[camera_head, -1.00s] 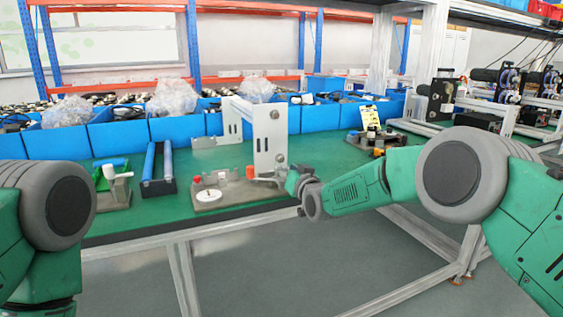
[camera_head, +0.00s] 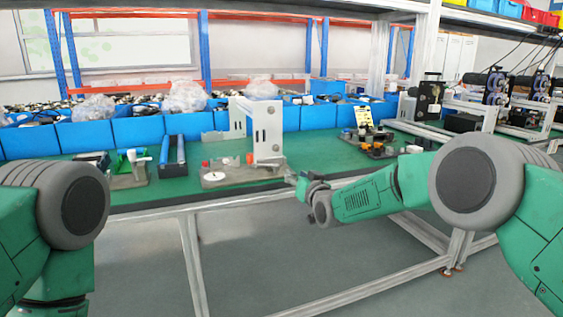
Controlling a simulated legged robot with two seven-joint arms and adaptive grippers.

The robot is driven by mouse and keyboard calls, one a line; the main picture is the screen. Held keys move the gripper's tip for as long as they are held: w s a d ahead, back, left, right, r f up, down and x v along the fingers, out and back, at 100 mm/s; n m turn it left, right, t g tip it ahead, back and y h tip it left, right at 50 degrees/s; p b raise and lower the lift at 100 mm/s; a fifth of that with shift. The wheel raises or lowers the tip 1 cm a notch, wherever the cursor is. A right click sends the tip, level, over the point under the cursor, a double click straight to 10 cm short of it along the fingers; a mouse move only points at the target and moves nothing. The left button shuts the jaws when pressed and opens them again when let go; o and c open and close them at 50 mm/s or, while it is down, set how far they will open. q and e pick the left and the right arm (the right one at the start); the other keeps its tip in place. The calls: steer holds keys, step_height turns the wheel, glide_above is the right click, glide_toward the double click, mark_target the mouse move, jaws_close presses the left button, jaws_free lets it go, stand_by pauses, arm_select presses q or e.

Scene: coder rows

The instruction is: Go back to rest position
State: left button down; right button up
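My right arm comes in from the right, and its gripper (camera_head: 294,178) is at the front edge of the green-topped workbench (camera_head: 330,156), just right of and below a grey upright bracket (camera_head: 266,130). The gripper is small and seen edge-on, so I cannot tell whether its fingers are open or shut. No held object is visible at it. My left arm shows only as a green and grey joint at the lower left. Its gripper is out of view.
A grey fixture base (camera_head: 228,176) with a white disc sits near the front edge, left of my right gripper. Blue bars (camera_head: 172,152) and a small green-and-white fixture (camera_head: 130,165) stand further left. Blue bins (camera_head: 138,131) line the back. The floor before the bench is clear.

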steer(key=s+d+f+g+h, duration=0.1)
steer(key=s+d+f+g, duration=0.3)
steer(key=f, duration=0.6)
steer(key=s+d+f+h, duration=0.1)
steer(key=s+f, duration=0.6)
steer(key=f, duration=0.2)
steer(key=s+d+f+g+h+p, duration=0.1)
steer(key=s+d+f+g, duration=0.4)
steer(key=s+f, duration=0.75)
arm_select(q)
steer(key=shift+w+d+r+p, duration=0.1)
steer(key=shift+w+r+p, duration=0.1)
steer(key=shift+r, duration=0.3)
steer(key=shift+w+d+r+p, duration=0.1)
steer(key=shift+r+p, duration=0.1)
steer(key=shift+r, duration=0.25)
arm_select(e)
steer(key=s+d+g+h, duration=0.1)
steer(key=s+d, duration=0.3)
steer(key=s, duration=0.8)
steer(key=s+d+g+h, duration=0.1)
steer(key=s+d+g, duration=0.2)
steer(key=s, duration=1)
steer(key=s+d+m+g+h, duration=0.1)
steer(key=s+d+g, duration=0.2)
steer(key=s+d, duration=0.4)
steer(key=s, duration=0.5)
steer(key=shift+s+d, duration=0.15)
steer(key=shift+s, duration=0.1)
steer(key=shift+w, duration=0.1)
